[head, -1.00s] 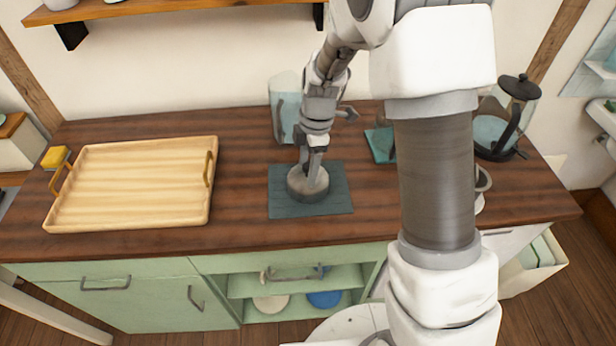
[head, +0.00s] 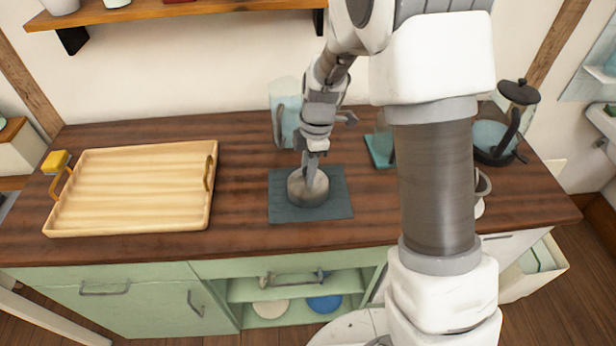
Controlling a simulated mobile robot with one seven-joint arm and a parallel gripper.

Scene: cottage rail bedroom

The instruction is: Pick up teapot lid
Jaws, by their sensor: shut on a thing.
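The teapot lid (head: 307,189) is a round grey disc over the dark teal mat (head: 340,208) in the middle of the counter. My gripper (head: 308,176) comes down on it from above and is shut on it at its top. The fingertips are small in this view, and the exact grip is partly hidden. I cannot tell whether the lid touches the mat or hangs just above it.
A wooden tray (head: 130,227) lies to the left on the counter (head: 240,225). A bluish clear jug (head: 284,108) stands right behind my gripper. A French press (head: 495,140) stands at the right, partly behind my arm. A small teal coaster (head: 379,150) lies behind.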

